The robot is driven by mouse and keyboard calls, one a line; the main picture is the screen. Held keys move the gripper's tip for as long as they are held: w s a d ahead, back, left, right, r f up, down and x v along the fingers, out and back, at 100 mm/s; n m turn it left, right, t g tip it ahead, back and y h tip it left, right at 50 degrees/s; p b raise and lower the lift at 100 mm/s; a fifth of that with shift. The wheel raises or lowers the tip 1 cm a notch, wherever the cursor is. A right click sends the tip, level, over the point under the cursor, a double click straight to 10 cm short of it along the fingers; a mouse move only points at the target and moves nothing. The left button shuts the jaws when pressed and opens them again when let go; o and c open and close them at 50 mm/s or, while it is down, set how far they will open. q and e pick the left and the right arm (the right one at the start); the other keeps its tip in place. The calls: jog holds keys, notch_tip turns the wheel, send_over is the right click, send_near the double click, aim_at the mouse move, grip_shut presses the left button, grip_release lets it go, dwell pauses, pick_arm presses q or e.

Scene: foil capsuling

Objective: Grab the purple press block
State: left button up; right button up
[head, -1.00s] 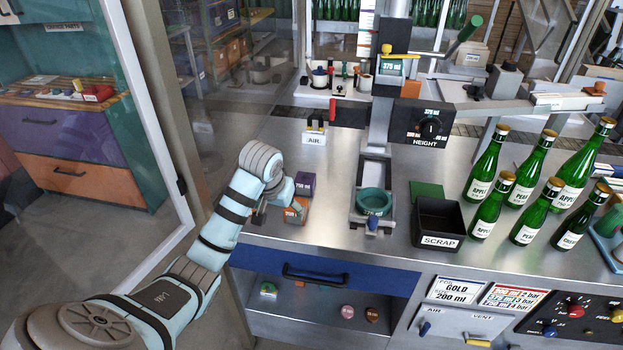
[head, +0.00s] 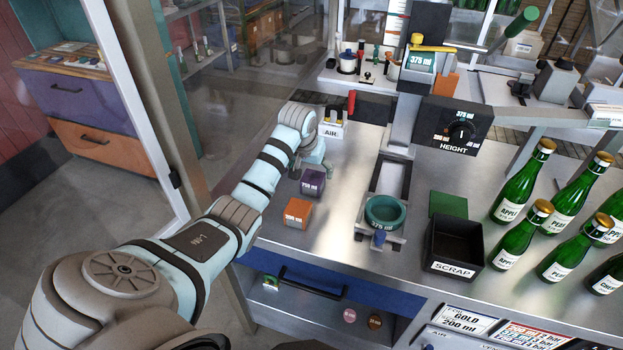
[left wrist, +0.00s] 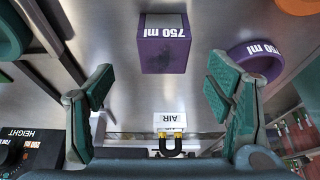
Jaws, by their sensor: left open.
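The purple press block (head: 313,183), marked 750 ml, stands on the steel bench behind the orange block. In the left wrist view the purple block (left wrist: 165,47) is at the top centre, beyond the fingertips and roughly between their lines. My left gripper (head: 320,166) is just behind the purple block, close to it. The left wrist view shows its two green-padded fingers (left wrist: 160,86) wide apart with nothing between them. My right gripper is not in view.
The orange block (head: 297,212) stands in front of the purple one. The AIR valve box (head: 336,130) is behind my gripper. The teal ring (head: 385,213) in the press base and the black scrap bin (head: 454,246) are to the right. A purple 750 ml ring (left wrist: 256,60) shows in the left wrist view.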

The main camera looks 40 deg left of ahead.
aim_at(313, 177)
pick_arm(q)
jog(key=x, duration=0.7)
jog(key=shift+w+a, duration=0.15)
jog(key=shift+a, duration=0.1)
jog(key=shift+s+r, duration=0.1)
jog(key=shift+s, duration=0.15)
jog(key=shift+c, duration=1.1)
jog(key=c, duration=1.1)
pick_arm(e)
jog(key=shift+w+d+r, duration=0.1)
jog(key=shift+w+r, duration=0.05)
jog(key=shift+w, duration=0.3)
